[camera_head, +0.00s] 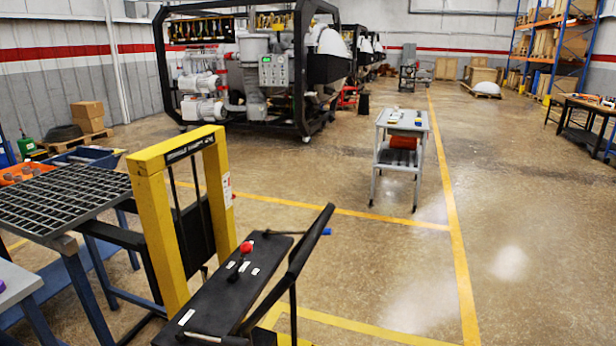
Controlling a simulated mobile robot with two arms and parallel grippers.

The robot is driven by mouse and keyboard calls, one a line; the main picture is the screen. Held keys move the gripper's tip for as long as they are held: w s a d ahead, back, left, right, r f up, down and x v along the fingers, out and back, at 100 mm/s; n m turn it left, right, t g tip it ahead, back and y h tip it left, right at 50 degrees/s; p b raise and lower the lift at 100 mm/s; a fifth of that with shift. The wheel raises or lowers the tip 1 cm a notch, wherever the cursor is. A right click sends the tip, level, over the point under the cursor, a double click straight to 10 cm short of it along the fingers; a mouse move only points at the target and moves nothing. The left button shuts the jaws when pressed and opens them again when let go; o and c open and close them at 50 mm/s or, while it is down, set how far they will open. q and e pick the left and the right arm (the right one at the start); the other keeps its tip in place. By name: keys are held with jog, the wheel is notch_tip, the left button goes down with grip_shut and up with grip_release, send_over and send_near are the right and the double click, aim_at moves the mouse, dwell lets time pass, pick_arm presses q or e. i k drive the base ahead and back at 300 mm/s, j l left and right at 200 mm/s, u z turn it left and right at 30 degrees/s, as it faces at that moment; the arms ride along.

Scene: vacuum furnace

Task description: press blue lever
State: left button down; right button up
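A blue lever tip (326,231) sticks out to the right beside the black curved handle bar (290,270) of a yellow lift cart (160,225). A thin dark rod (283,233) runs from near the cart's black top panel (225,295) toward the blue tip, passing behind the handle bar. A separate lever with a red knob (246,247) stands on the panel, with small white labels beside it. Neither of my grippers shows in the head view.
A metal grid table (65,200) stands close on the left, with an orange bin (22,172) behind it. A grey wheeled trolley (402,150) stands farther back, right of centre. The large furnace machine (265,75) is behind. Open floor lies to the right.

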aim_at(327, 232)
jog(key=i+l+u, duration=0.1)
jog(key=u, duration=0.35)
jog(key=i+l+u, duration=0.1)
jog(key=u, duration=0.35)
jog(key=i+l+u, duration=0.15)
jog(key=l, duration=0.25)
jog(key=i+l+u, duration=0.15)
jog(key=l, duration=0.3)
jog(key=i+l+u, duration=0.15)
jog(key=l, duration=0.3)
jog(key=i+l+u, duration=0.15)
jog(key=l, duration=0.3)
jog(key=i+l+u, duration=0.15)
jog(key=l, duration=0.8)
jog(key=i+l, duration=0.1)
jog(key=l, duration=0.35)
